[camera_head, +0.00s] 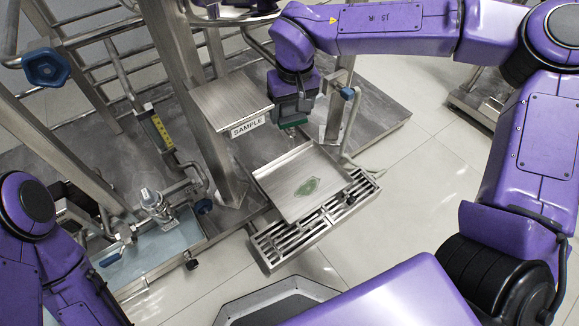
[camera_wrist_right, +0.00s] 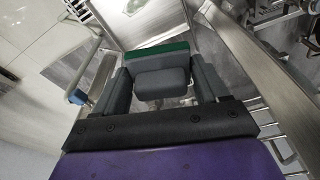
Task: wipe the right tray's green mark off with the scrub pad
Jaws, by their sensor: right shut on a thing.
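The tray (camera_head: 270,180) is a shallow metal one with a raised rim, and a green mark (camera_head: 307,187) lies right of its middle. My right gripper (camera_head: 293,118) is beyond the tray's far edge, to the right of the SAMPLE stand. In the right wrist view its fingers (camera_wrist_right: 165,88) are shut on the scrub pad, a dark grey block (camera_wrist_right: 163,83) with a green face (camera_wrist_right: 157,50). In the head view only a green sliver of the pad (camera_head: 294,124) shows below the fingers. The pad looks apart from the mark. My left gripper is out of view.
The tray sits on a slatted metal rack (camera_head: 285,240). A metal stand labelled SAMPLE (camera_head: 232,97) is at the left of the gripper. A post with a blue knob (camera_head: 347,93) stands close on the right. Pipes and a valve (camera_head: 152,200) are at the left.

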